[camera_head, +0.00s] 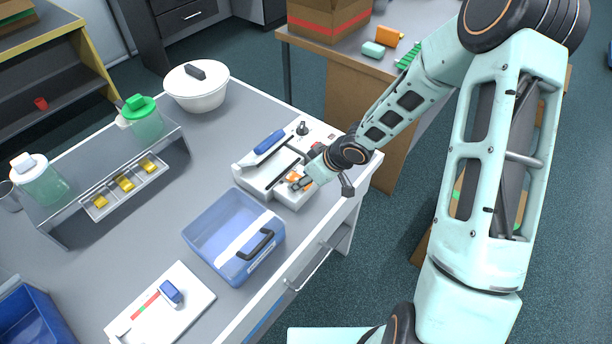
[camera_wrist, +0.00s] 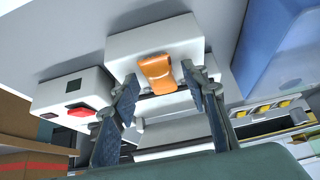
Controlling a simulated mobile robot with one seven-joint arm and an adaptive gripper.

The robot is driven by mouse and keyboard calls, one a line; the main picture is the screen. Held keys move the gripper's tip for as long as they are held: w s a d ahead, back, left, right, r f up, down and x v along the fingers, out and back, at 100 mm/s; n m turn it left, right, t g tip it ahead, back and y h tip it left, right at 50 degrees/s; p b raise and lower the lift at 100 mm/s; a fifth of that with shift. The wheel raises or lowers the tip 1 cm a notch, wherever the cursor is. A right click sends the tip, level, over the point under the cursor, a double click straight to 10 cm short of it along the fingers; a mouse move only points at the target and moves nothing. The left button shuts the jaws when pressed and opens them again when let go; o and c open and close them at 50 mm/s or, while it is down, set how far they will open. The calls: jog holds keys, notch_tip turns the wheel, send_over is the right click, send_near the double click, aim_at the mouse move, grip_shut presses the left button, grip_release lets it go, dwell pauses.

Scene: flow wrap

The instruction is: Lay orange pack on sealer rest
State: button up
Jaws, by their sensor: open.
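The white sealer (camera_head: 262,178) with a blue handle (camera_head: 269,142) stands at the table's right side. Its white rest block (camera_head: 294,200) is at its front and also shows in the wrist view (camera_wrist: 125,45). The orange pack (camera_wrist: 158,72) lies on the rest, near the edge facing the sealer; in the head view my gripper partly covers it. My gripper (camera_wrist: 160,80) is open, with one finger on each side of the pack and visible gaps between. In the head view my gripper (camera_head: 300,184) is low over the rest.
A clear blue bin (camera_head: 235,232) with a black handle stands close in front of the sealer. A control box with a red button (camera_wrist: 80,112) is beside the sealer.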

jog(key=p+v, duration=0.5)
jog(key=v, duration=0.7)
dwell(0.8)
